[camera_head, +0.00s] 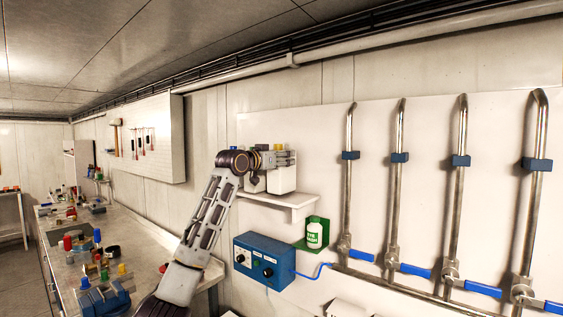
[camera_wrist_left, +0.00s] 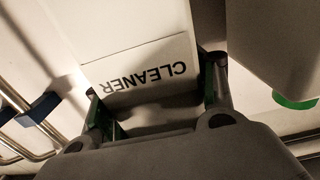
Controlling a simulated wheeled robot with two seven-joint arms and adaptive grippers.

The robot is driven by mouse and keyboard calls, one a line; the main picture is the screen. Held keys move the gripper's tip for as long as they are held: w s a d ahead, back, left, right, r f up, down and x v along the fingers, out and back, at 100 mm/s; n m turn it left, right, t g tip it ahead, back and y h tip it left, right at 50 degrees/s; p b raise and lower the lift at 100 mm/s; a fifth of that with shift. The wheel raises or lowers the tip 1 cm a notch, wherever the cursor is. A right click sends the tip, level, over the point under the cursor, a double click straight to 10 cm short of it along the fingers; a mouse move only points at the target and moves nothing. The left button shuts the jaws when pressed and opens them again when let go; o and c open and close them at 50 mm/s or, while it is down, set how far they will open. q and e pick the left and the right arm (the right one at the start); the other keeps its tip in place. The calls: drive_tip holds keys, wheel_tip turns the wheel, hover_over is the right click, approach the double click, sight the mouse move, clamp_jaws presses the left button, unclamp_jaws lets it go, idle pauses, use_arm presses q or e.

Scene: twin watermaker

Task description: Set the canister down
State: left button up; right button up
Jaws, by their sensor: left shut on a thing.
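A white canister (camera_head: 284,180) is at the wall shelf (camera_head: 302,199) in the head view. Its lower end is at the level of the shelf top; I cannot tell whether it touches. My left gripper (camera_head: 284,158) is shut on its upper part. In the left wrist view the canister (camera_wrist_left: 135,30) carries a "CLEANER" label, upside down in the picture, and lies between the fingers of the left gripper (camera_wrist_left: 155,102). The top of the canister is hidden by the gripper. My right gripper is not in view.
Another pale container (camera_head: 255,183) stands close left of the canister, partly behind my arm. An eye wash bottle (camera_head: 314,233) on a green holder and a blue control box (camera_head: 264,261) are below the shelf. Steel pipes (camera_head: 397,180) rise to the right. A cluttered workbench (camera_head: 125,245) is left.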

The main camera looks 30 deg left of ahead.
use_arm(q)
drive_tip(key=shift+s+f, duration=0.1)
drive_tip(key=shift+f, duration=0.3)
drive_tip(key=o, duration=1.7)
drive_tip(key=shift+f, duration=0.2)
drive_tip(key=shift+o, duration=0.2)
drive_tip(key=shift+r, duration=0.1)
drive_tip(key=s+b, duration=0.3)
drive_tip(key=s, duration=0.9)
drive_tip(key=shift+a+b, duration=0.4)
